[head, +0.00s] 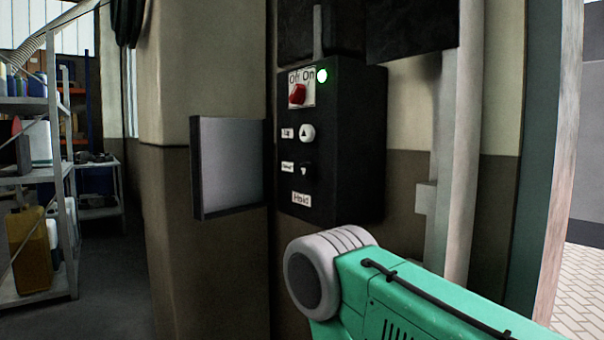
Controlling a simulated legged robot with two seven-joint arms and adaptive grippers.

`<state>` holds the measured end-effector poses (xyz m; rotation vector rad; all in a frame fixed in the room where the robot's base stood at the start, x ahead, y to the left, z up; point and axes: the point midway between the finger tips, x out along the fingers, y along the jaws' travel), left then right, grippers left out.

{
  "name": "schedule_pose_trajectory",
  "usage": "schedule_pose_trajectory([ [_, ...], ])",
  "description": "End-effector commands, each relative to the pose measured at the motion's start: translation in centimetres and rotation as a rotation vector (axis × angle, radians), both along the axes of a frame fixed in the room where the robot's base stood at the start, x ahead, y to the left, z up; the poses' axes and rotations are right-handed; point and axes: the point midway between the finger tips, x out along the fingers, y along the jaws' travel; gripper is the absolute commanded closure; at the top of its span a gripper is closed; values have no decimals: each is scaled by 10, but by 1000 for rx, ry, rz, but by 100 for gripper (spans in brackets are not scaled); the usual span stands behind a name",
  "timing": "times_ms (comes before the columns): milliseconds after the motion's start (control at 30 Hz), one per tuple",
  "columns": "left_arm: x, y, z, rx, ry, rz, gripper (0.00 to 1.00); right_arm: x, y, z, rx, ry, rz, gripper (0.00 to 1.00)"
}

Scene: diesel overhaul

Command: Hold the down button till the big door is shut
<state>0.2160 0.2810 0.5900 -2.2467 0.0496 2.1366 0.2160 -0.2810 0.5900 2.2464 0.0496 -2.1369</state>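A black control box (355,150) is fixed to the wall in the middle. The down button (306,172) is black with a down arrow, below a white up button (307,132). Under it is a label that seems to read "Hold". My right arm, green with a grey joint, comes in from the lower right, below the box. Neither gripper shows, and I see no contact with the button. The big door itself is not clearly seen; an opening with paving outside (585,285) shows at the far right.
A grey hinged panel (230,167) stands open left of the box. Pale pipes (462,160) run down the wall on the right. A metal shelf (38,105) with containers stands at the far left, with dark floor (110,290) beside it.

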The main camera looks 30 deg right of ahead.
Motion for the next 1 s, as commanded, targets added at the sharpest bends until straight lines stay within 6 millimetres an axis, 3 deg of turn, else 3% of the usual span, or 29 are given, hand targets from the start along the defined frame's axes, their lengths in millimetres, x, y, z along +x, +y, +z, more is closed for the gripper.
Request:
schedule_pose_trajectory([
  [67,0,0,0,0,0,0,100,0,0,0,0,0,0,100],
  [1000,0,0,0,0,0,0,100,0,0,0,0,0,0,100],
])
